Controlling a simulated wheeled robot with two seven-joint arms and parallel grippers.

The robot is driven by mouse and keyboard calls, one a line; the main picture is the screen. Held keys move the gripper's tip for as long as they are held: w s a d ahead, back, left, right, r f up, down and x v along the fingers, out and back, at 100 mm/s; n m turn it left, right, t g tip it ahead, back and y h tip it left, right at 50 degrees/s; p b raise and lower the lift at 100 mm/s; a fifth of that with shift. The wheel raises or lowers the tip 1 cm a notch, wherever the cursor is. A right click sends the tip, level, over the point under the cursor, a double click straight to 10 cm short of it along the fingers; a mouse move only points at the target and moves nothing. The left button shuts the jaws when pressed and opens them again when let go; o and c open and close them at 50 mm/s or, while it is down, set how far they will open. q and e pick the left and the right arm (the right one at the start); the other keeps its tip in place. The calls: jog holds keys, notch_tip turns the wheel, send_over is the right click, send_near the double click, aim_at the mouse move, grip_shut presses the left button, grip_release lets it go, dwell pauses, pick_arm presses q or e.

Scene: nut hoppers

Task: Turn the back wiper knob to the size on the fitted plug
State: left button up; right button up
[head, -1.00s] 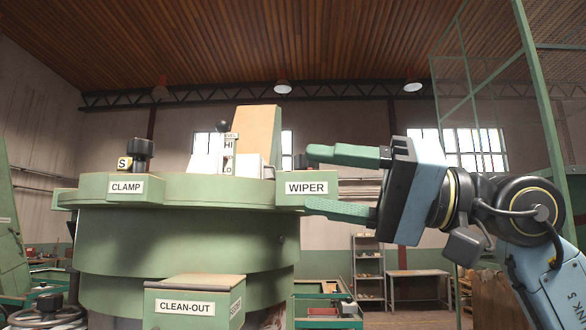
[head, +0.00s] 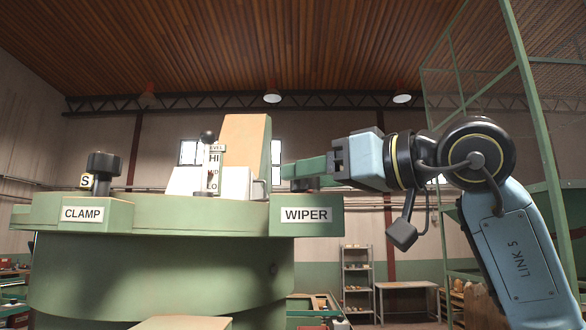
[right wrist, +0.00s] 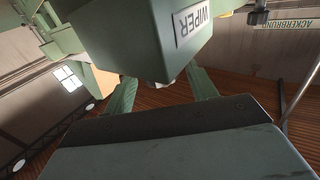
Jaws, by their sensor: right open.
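A green box labelled WIPER (head: 306,218) juts from the round green machine's rim. It also fills the middle of the right wrist view (right wrist: 150,30). A dark piece (head: 318,184) on its top is probably the wiper knob, mostly hidden by my right gripper; its setting cannot be read. My right gripper (head: 290,171) is open and empty, with its green fingers level just above the box. In the right wrist view its fingers (right wrist: 160,92) show on either side of the box.
A level gauge marked HI, MID and LO (head: 213,170) with a black ball stands left of my gripper, before a tan panel (head: 246,150). The CLAMP box (head: 82,214) is at the left. A shelf (head: 357,280) and table (head: 408,286) stand far behind.

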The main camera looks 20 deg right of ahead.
jog(key=x, duration=0.3)
jog(key=shift+s+a+p, duration=0.1)
jog(key=shift+p, duration=0.3)
jog(key=shift+w+a, duration=0.1)
jog(key=shift+w, duration=0.2)
pick_arm(q)
jog(key=shift+w+r, duration=0.65)
jog(key=shift+w, duration=0.25)
pick_arm(e)
grip_shut()
pick_arm(q)
jog(key=shift+s+f, duration=0.1)
jog(key=shift+s, duration=0.2)
pick_arm(e)
jog(key=shift+s, duration=0.15)
